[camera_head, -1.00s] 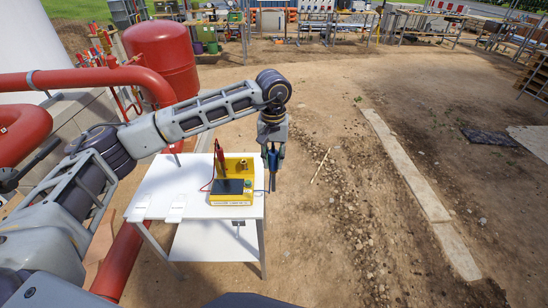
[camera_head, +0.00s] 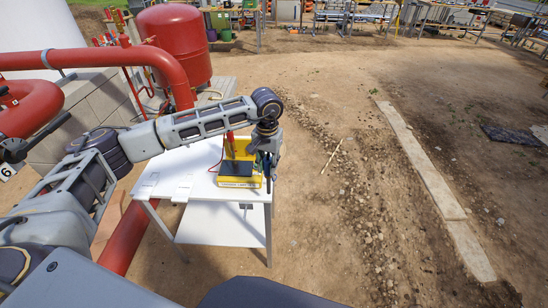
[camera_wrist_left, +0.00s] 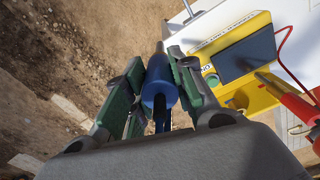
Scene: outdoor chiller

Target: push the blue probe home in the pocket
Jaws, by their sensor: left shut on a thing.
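My left gripper (camera_head: 265,162) is shut on the blue probe (camera_wrist_left: 158,82), which sits between its green-padded fingers in the left wrist view. In the head view the gripper hangs beside the right side of the yellow tester (camera_head: 239,182) on the white table. In the left wrist view the tester (camera_wrist_left: 221,37) is at the upper right, apart from the probe's tip. The red probe (camera_wrist_left: 288,98) stands at the tester; it also shows in the head view (camera_head: 230,146). I cannot make out the blue probe's pocket. My right gripper is not in view.
The white table (camera_head: 180,180) is mostly bare left of the tester. A red lead runs beside the tester. Red pipes (camera_head: 120,58) and a red tank (camera_head: 175,45) stand behind and left. Open dirt ground lies to the right.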

